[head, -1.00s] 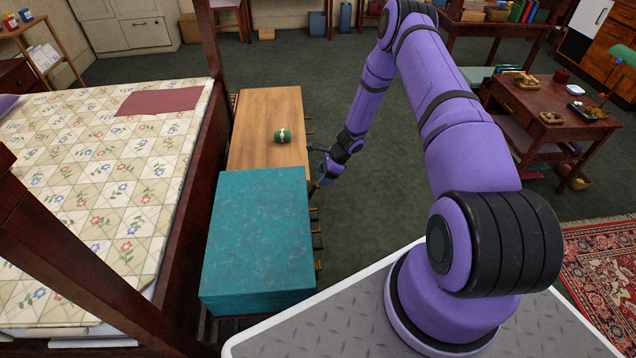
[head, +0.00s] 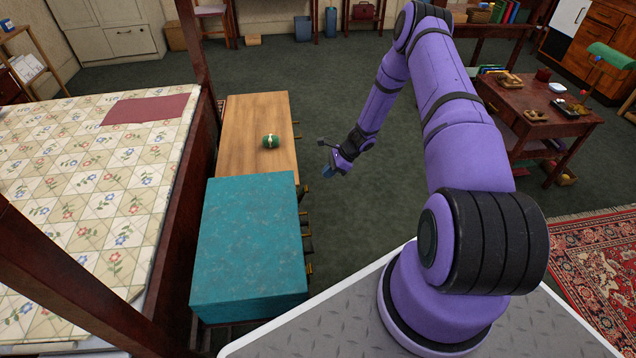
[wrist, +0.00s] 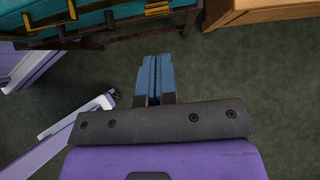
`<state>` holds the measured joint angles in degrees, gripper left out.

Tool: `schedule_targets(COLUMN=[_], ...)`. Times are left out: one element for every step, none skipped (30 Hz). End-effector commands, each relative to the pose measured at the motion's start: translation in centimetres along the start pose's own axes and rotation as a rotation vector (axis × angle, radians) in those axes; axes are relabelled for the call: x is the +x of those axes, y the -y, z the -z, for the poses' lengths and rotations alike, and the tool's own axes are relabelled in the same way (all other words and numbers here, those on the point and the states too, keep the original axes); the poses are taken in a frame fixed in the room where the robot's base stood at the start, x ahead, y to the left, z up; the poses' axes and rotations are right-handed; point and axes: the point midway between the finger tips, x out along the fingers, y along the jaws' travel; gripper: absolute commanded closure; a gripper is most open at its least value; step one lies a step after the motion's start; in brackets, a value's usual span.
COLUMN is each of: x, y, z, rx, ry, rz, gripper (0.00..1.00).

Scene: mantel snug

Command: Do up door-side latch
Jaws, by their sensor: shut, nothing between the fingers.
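A teal case (head: 248,240) lies in the head view, left of my arm, with small dark and brass fittings along its right side. In the wrist view the case's side (wrist: 118,11) is cut off at the top. A brass loop-shaped fitting (wrist: 46,20) shows at its left and a ribbed brass piece (wrist: 157,9) further right. I cannot tell which is the door-side latch or how it is set. My gripper (head: 328,171) is shut and empty, right of the case and apart from it. Its blue fingers (wrist: 155,80) are together over bare floor in the wrist view.
The bed (head: 95,200) stands left. A small table (head: 545,108) is far right. Green carpet (head: 350,220) is clear around my gripper.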

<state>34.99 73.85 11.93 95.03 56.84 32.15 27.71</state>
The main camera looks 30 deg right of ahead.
Motion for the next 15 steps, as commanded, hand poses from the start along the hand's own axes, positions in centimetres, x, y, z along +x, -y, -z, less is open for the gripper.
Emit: schedule_targets(x=[-0.3, -0.5, -0.8, -1.0, -1.2, -1.5, -1.7, -1.9, -2.0, -2.2, -2.3, -2.3, -2.2, -2.1, -1.9], y=[0.2, 0.2, 0.3, 0.3, 0.3, 0.3, 0.4, 0.4, 0.3, 0.3, 0.3, 0.3, 0.3, 0.3, 0.3], z=[1.6, 2.2, 3.0, 3.5, 4.1, 4.7, 5.1, 5.5, 5.8, 6.1, 6.2, 6.3, 6.4, 6.4, 6.3], rx=[0.010, 0.010, 0.008, 0.006, 0.005, 0.002, -0.001, -0.002, -0.004, -0.005, -0.007, -0.010, -0.010, -0.011, -0.012], ry=[0.053, 0.084, 0.124, 0.153, 0.178, 0.210, 0.230, 0.249, 0.267, 0.279, 0.288, 0.296, 0.300, 0.303, 0.304], rz=[0.003, 0.002, 0.004, 0.004, 0.007, 0.009, 0.011, 0.014, 0.016, 0.017, 0.018, 0.019, 0.019, 0.019, 0.018], gripper=[1.00, 1.00, 1.00, 1.00, 1.00, 1.00, 1.00, 1.00, 1.00, 1.00, 1.00, 1.00, 1.00, 1.00, 1.00])
